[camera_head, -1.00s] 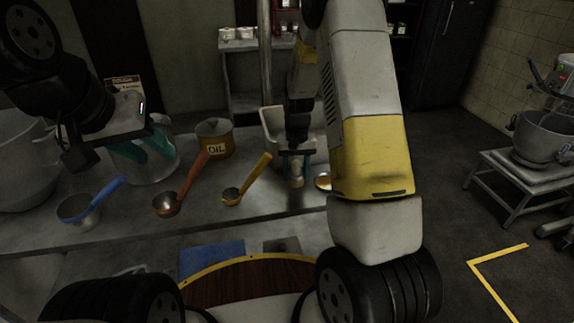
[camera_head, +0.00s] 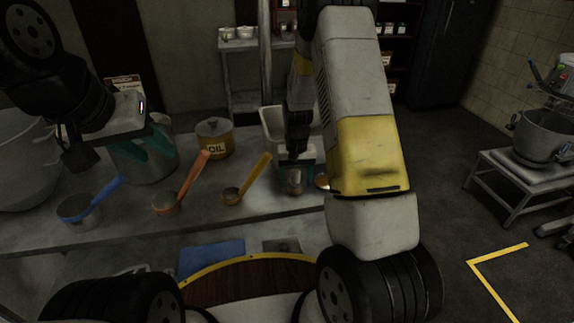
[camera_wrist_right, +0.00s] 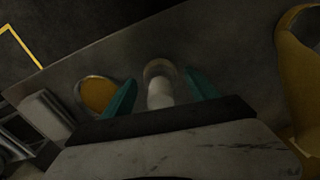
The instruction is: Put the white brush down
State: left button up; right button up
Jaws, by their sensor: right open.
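The white brush (camera_wrist_right: 160,93) shows in the right wrist view as a pale upright piece between the two teal fingers of my right gripper (camera_wrist_right: 157,98). The fingers stand apart, with a gap on each side of it. In the head view the brush (camera_head: 294,187) is at the counter's right end, under my right gripper (camera_head: 295,174). It seems to rest on the counter (camera_head: 225,218); its lower end is dark and hard to make out. My left gripper (camera_head: 146,146) has its teal fingers apart, empty, in front of the large pot (camera_head: 150,170).
A blue ladle (camera_head: 80,208), an orange ladle (camera_head: 168,203) and a yellow ladle (camera_head: 232,195) lie left of the brush. An oil pot (camera_head: 214,138) stands behind them. A white bin (camera_head: 272,122) is behind my right gripper. A round orange-brown item (camera_wrist_right: 98,94) lies close beside the brush.

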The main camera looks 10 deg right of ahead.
notch_tip(320, 180, up, 12)
jog(key=shift+r, duration=0.15)
jog(key=s+a+r+t+y, duration=0.1)
jog(key=s+r+t, duration=0.1)
jog(key=s+r, duration=0.5)
jog(key=s+r+t+y, duration=0.1)
jog(key=s+r, duration=0.3)
jog(key=r, duration=0.5)
jog(key=s+a+r+n+t, duration=0.1)
jog(key=s+r+t, duration=0.2)
jog(key=s, duration=1)
jog(key=shift+r+n, duration=0.4)
jog(key=shift+r, duration=0.25)
jog(key=shift+s+a, duration=0.1)
